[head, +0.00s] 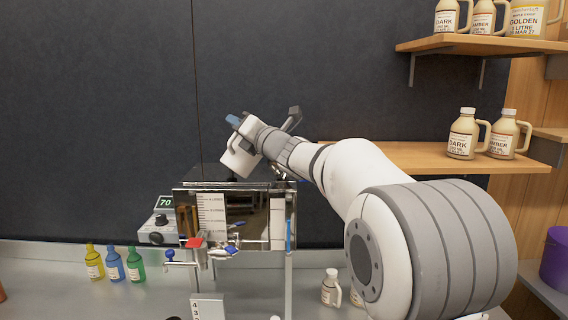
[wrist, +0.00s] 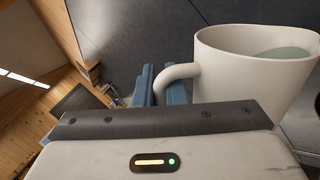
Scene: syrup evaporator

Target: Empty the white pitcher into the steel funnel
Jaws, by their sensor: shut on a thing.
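The white pitcher (head: 238,162) is in the air above the steel evaporator pan, and it looks tilted in the head view. In the wrist view the pitcher (wrist: 245,75) fills the right side, and pale greenish liquid (wrist: 285,50) shows inside it below the rim. My gripper (wrist: 164,84) has its blue fingers shut on the pitcher's handle. In the head view my gripper (head: 234,121) is partly hidden behind my wrist. I cannot make out the steel funnel for certain in either view; no stream of liquid shows.
The shiny evaporator pan (head: 247,245) with a gauge scale stands below. A display box (head: 158,230) reads 70 to its left. Small coloured bottles (head: 114,264) stand on the counter. Shelves with syrup jugs (head: 462,134) are at right. The dark wall is behind.

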